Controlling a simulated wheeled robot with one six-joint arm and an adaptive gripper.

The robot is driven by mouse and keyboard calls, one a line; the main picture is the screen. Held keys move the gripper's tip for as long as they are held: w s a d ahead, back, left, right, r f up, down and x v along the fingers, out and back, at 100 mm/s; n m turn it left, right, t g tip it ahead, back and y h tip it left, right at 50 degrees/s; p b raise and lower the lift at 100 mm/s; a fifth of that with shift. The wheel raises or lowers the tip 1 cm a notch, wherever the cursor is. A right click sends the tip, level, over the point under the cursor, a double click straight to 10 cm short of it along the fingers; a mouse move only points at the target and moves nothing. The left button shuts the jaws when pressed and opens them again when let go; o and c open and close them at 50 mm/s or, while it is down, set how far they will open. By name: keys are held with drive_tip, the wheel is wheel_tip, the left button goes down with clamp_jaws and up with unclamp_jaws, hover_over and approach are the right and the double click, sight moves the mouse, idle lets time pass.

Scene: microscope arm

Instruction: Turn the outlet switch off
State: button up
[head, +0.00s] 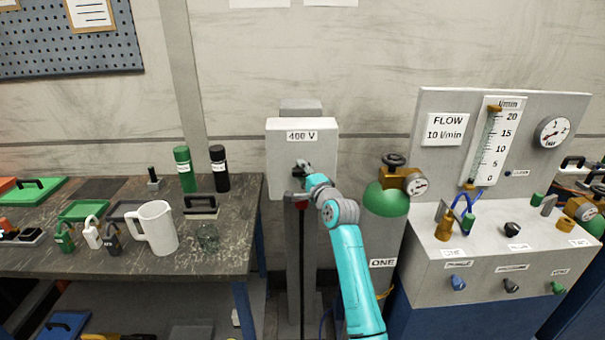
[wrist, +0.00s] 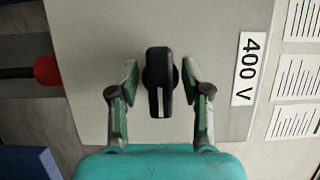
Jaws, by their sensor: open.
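The outlet switch (wrist: 158,65) is a black rotary knob with a white line, on the front of the grey 400 V box (head: 325,155). In the wrist view its long side runs up and down, with the white line toward the bottom of the picture. The box face (wrist: 95,30) fills much of that view. My gripper (wrist: 160,76) is open, with one finger on each side of the knob and a small gap visible on both sides. In the head view my gripper (head: 303,176) is at the box's lower front and hides most of the knob.
A red plug with a black cable (wrist: 46,70) sits at the box's underside. A gas cylinder with a green top (head: 386,200) and a flow panel (head: 440,105) stand to the right. A cluttered bench (head: 235,225) with a white jug (head: 157,228) is at left.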

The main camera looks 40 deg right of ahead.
clamp_jaws()
drive_tip(key=shift+n, duration=0.3)
drive_tip(key=n+g, duration=0.1)
drive_tip(key=n, duration=0.2)
drive_tip(key=n+g, duration=0.2)
drive_tip(key=n, duration=0.2)
drive_tip(key=shift+g+h, duration=0.3)
drive_tip(key=shift+h, duration=0.1)
drive_tip(key=n+g+h, duration=0.1)
drive_tip(key=n, duration=0.2)
drive_tip(key=shift+g, duration=0.3)
drive_tip(key=shift+n+g+h, duration=0.6)
drive_tip(key=shift+n+h, duration=0.3)
drive_tip(key=shift+n, duration=0.5)
